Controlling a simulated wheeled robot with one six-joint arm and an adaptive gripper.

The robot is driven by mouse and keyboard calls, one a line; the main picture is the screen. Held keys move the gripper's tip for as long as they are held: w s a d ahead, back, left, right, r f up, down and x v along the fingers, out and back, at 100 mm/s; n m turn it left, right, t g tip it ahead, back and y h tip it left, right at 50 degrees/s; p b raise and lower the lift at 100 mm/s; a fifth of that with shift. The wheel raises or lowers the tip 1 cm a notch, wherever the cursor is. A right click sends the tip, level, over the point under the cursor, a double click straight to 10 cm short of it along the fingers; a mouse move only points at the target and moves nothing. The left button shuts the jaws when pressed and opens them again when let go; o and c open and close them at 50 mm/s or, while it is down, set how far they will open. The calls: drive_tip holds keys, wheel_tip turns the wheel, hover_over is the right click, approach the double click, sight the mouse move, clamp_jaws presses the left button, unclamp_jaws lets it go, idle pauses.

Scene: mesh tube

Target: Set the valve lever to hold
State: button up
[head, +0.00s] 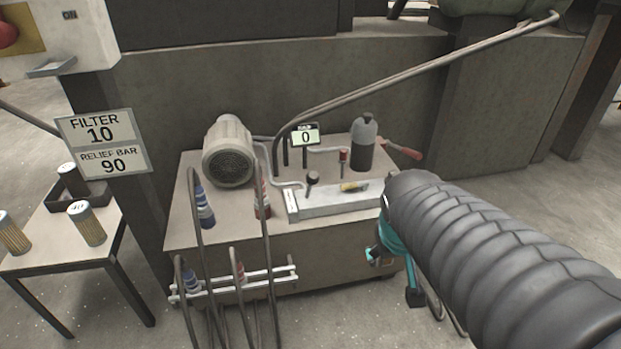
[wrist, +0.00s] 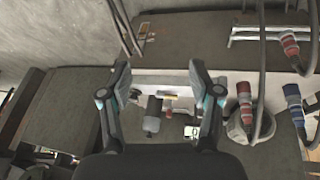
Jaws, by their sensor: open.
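A pale manifold block (head: 330,201) lies on top of the power unit. A black-knobbed lever (head: 311,179) stands at its left, and a small yellow part (head: 352,187) lies on it. A red-topped upright part (head: 343,156) stands behind it. A red-handled bar (head: 402,148) sticks out right of the dark bottle-shaped tank (head: 363,140). I cannot tell which of these is the valve lever; no hold mark is readable. My gripper (wrist: 158,73) is open and empty in the wrist view, its fingers spread above the block. My sleeved arm mostly hides it in the head view.
A motor (head: 229,152), a display reading 0 (head: 305,136) and hoses with blue and red couplings crowd the unit's left. A sign (head: 103,143) reads filter 10, relief bar 90. Filters stand on a side table (head: 40,240).

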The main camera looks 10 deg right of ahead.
drive_tip(key=w+d+f+t+h+b, duration=0.1)
drive_tip(key=w+d+f+t+h, duration=0.15)
drive_tip(key=w+d, duration=0.5)
drive_tip(key=n+t+y, duration=0.4)
drive_tip(key=t+y, duration=0.2)
drive_tip(key=y, duration=0.3)
approach(316, 179)
drive_tip(key=b+x, duration=0.5)
drive_tip(key=x, duration=0.5)
drive_tip(key=shift+w+a+f, duration=0.15)
drive_tip(key=shift+w, duration=0.15)
drive_tip(key=shift+w+a+f, duration=0.1)
drive_tip(key=shift+w, duration=0.45)
clamp_jaws()
